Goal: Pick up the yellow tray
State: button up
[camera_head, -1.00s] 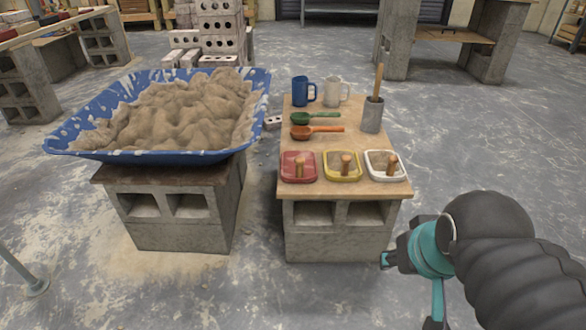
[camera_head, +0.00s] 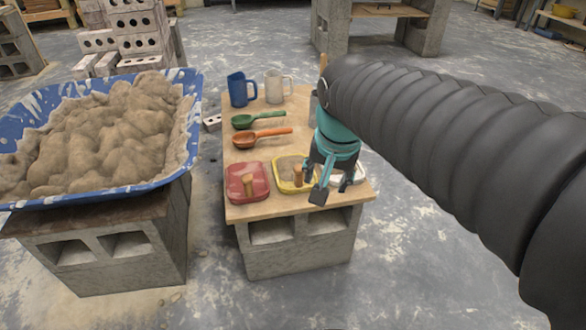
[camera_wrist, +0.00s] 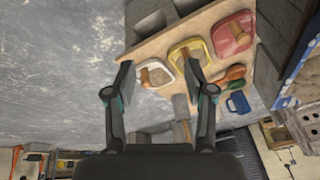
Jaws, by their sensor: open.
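The yellow tray (camera_head: 284,181) is a small shallow tray with a wooden peg handle (camera_head: 298,176) standing in it. It sits near the front edge of the wooden table (camera_head: 249,211), between a red tray (camera_head: 238,193) and a white tray (camera_head: 353,180). My gripper (camera_head: 332,190) is open and empty, above the white tray and to the right of the yellow one, covering much of the white tray. In the wrist view my gripper (camera_wrist: 160,86) has its fingers wide apart, and the yellow tray (camera_wrist: 205,64) lies just beyond the right finger.
A blue mug (camera_head: 238,90), a white mug (camera_head: 274,90), a green scoop (camera_head: 243,122) and an orange scoop (camera_head: 245,140) stand or lie farther back. A blue tub (camera_head: 190,130) of mortar stands left.

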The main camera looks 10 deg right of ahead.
jog(key=w+f+m+g, duration=0.1)
jog(key=w+m+g, duration=0.1)
jog(key=w+m, duration=0.65)
jog(key=m+g+h, duration=0.1)
jog(key=m+g, duration=0.1)
jog(key=m, duration=0.2)
send_near(300, 178)
jog(key=f, duration=0.3)
jog(key=d+f, duration=0.1)
jog(key=f, duration=0.3)
jog(key=w+f+b, duration=0.1)
jog(key=f, duration=0.3)
jog(key=shift+d+f, duration=0.2)
jog(key=shift+d, duration=0.1)
grip_shut()
